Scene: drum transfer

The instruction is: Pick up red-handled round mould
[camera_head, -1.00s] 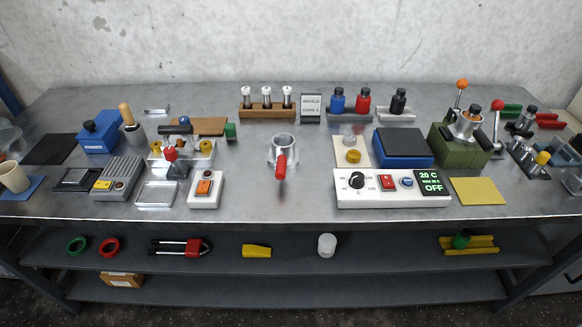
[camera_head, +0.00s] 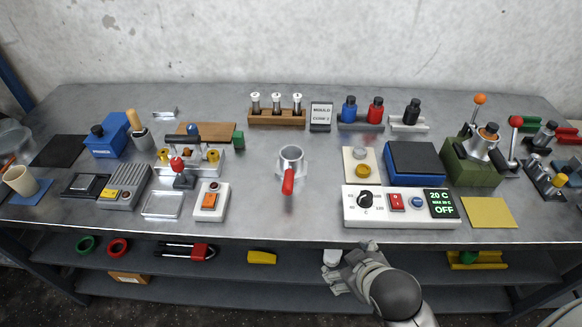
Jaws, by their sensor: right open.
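The round mould (camera_head: 291,158) is a short silver metal cup standing upright near the middle of the steel table. Its red handle (camera_head: 288,182) points toward the table's front edge. My right gripper (camera_head: 340,272) is in the lower middle, in front of the table's front edge and to the lower right of the mould. It is apart from the mould, open, and nothing shows between its fingers. My left gripper is not in view.
A white switch box (camera_head: 211,201) stands to the left. A wooden rack with vials (camera_head: 277,117) is behind. Bare table surrounds the mould.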

